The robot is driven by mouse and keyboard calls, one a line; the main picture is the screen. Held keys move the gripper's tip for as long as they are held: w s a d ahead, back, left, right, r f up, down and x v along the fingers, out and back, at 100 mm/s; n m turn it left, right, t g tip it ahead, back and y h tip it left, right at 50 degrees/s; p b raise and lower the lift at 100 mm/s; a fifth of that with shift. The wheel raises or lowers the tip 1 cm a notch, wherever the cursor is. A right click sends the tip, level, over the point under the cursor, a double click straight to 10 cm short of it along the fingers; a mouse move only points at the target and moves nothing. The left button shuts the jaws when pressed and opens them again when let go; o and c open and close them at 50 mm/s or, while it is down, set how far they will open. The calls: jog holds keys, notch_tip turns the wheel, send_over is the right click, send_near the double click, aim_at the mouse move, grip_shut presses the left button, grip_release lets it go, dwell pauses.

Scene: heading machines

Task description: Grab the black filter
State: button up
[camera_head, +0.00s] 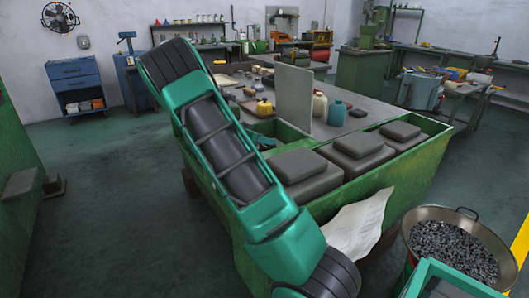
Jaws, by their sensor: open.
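I cannot pick out the black filter for certain. Several small dark items lie on the grey workbench top (310,128). One small dark item (358,113) lies near its right end, and another (249,91) lies on its left part. My teal and black arm crosses the left side of the bench and hides part of it. My gripper is not in view.
Dark grey blocks (345,155) fill the green bin (385,180) at the bench's front. An upright grey panel (293,97) and bottles (337,113) stand on the bench. A pan of metal pieces (452,245) stands front right. The left floor (110,210) is clear.

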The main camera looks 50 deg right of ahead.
jog(key=shift+d+f, duration=0.1)
jog(key=shift+d, duration=0.1)
jog(key=shift+c, duration=0.2)
grip_shut()
